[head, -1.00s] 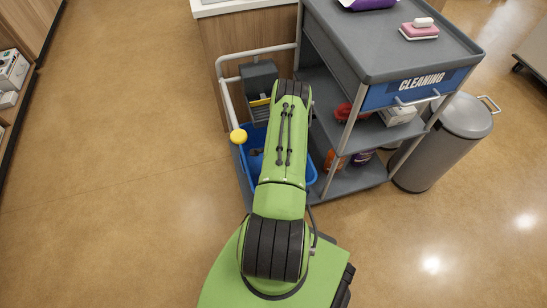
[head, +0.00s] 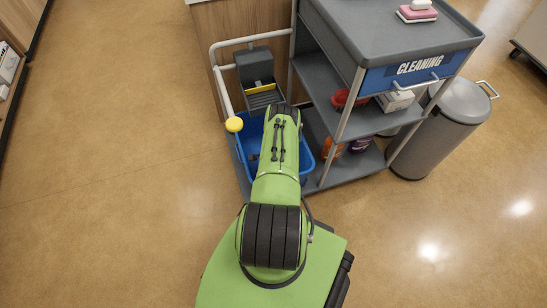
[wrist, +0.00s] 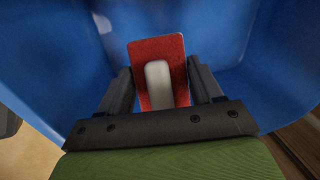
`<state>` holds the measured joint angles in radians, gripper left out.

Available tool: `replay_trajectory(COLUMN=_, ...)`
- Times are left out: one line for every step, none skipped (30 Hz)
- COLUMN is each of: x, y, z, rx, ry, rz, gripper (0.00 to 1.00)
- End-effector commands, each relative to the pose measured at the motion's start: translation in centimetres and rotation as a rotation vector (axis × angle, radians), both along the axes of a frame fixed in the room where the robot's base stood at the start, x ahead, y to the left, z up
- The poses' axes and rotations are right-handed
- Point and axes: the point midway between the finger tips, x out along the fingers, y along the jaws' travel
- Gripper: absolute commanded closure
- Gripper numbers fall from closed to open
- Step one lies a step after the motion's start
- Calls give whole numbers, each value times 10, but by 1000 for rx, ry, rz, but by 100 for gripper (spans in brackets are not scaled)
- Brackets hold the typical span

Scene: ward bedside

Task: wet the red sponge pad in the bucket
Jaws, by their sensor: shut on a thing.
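The red sponge pad (wrist: 174,50) with a white grip (wrist: 158,86) on it shows in the wrist view, between the two dark fingers of my gripper (wrist: 160,76). My gripper is shut on it. The blue bucket (wrist: 225,25) surrounds the pad in the wrist view, its walls behind and on both sides. Whether the pad touches water is unclear.
Floor at the left is clear.

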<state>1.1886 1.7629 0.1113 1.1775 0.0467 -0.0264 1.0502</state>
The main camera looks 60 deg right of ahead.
Motion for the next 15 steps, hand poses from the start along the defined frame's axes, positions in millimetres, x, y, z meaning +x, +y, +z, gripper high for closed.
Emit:
replay_trajectory(x=0, y=1, z=-6, rx=1, ry=1, rz=0, gripper=59)
replay_trajectory(x=0, y=1, z=-10, rx=1, ry=0, rz=0, gripper=59)
replay_trajectory(x=0, y=1, z=-14, rx=1, ry=1, rz=0, gripper=59)
replay_trajectory(x=0, y=1, z=-18, rx=0, ry=0, rz=0, gripper=59)
replay_trajectory(x=0, y=1, z=-22, rx=0, ry=0, rz=0, gripper=59)
replay_trajectory(x=0, y=1, z=-26, rx=1, ry=0, rz=0, gripper=59)
replay_trajectory(x=0, y=1, z=-30, rx=1, ry=-1, rz=0, gripper=59)
replay_trajectory(x=0, y=1, z=-33, rx=0, ry=0, rz=0, gripper=59)
replay_trajectory(x=0, y=1, z=-37, rx=1, ry=-1, rz=0, gripper=59)
replay_trajectory(x=0, y=1, z=-41, rx=1, ry=0, rz=0, gripper=59)
replay_trajectory(x=0, y=1, z=-44, rx=1, ry=-1, rz=0, gripper=59)
replay_trajectory(x=0, y=1, z=-49, rx=1, ry=-1, rz=0, gripper=59)
replay_trajectory(x=0, y=1, z=-52, rx=1, ry=-1, rz=0, gripper=59)
replay_trajectory(x=0, y=1, z=-55, rx=0, ry=-1, rz=0, gripper=59)
replay_trajectory(x=0, y=0, z=-58, rx=0, ry=-1, rz=0, gripper=59)
